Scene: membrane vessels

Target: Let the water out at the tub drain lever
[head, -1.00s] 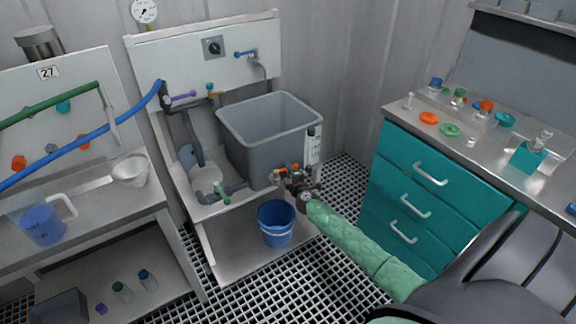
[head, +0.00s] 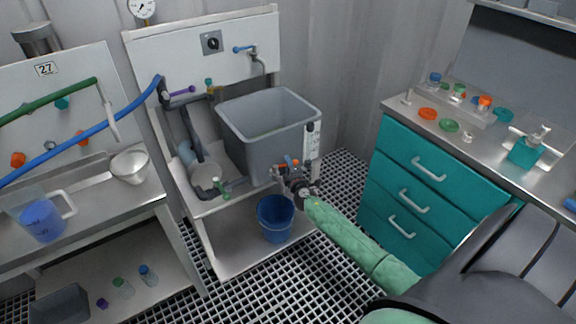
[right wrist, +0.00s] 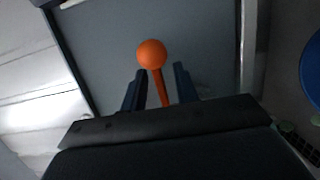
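The grey tub (head: 262,142) stands on the white bench at the back, left of my right arm. My right gripper (head: 286,172) is in front of the tub's lower front right part. In the right wrist view an orange ball knob on an orange stem (right wrist: 151,54), which looks like the drain lever, rises between the two dark fingertips (right wrist: 160,85). The fingers are apart, one on each side of the stem, with gaps visible. In the head view the lever is small and mostly hidden by the gripper. The tub's water is not clearly visible. My left gripper is not in view.
A blue bucket (head: 275,219) stands on the lower shelf below the gripper. A teal drawer cabinet (head: 385,203) stands to the right, and a white side bench with a blue jug (head: 42,221) to the left. Grated floor lies between them.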

